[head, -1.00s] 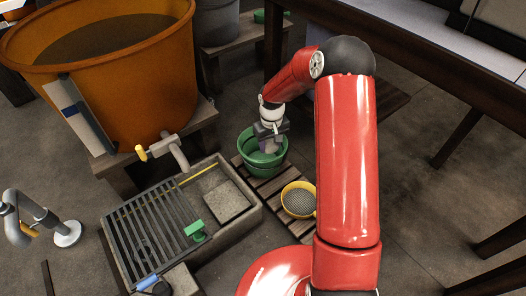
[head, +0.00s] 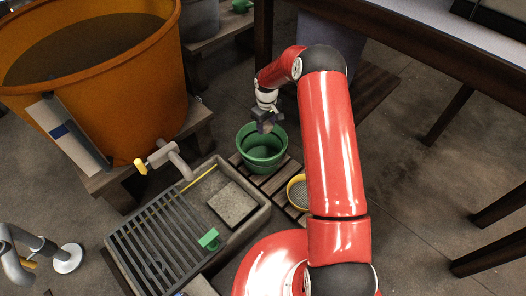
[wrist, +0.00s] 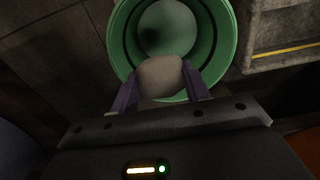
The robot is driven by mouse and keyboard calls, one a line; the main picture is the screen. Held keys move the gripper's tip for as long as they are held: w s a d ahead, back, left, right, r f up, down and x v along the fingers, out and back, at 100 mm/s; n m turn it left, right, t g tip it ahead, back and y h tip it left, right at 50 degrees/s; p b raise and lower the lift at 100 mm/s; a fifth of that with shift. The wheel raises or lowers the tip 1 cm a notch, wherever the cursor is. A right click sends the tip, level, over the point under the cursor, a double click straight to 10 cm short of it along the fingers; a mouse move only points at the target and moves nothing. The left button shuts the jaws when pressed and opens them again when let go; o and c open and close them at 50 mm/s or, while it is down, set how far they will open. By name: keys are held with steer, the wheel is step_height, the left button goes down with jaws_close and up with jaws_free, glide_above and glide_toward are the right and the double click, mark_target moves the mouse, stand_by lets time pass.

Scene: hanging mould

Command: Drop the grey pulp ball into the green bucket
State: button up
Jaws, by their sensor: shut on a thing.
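The green bucket (head: 262,158) stands on a slatted wooden pallet, with its open top facing up. My gripper (head: 267,127) is above the bucket, over its far part in the head view. In the wrist view my gripper (wrist: 160,88) has its two purple fingers shut on the grey pulp ball (wrist: 159,76). The ball is seen against the opening of the bucket (wrist: 222,40), near the rim on the gripper's side. A pale round area shows inside the bucket. The ball is hard to make out in the head view.
A yellow-rimmed sieve (head: 297,192) lies beside the bucket, partly behind my arm. A stone trough (head: 240,215) with a grate is at left, below a large orange vat (head: 150,100) with a tap. A dark table (head: 400,45) stands at upper right.

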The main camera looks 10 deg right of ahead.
mark_target(266, 134)
steer(key=shift+f+b, duration=1.15)
steer(key=shift+f, duration=1.55)
steer(key=o, duration=1.1)
steer(key=shift+r, duration=0.1)
step_height(266, 134, up, 8)
steer(key=shift+f+p, duration=0.15)
steer(key=shift+p, duration=0.3)
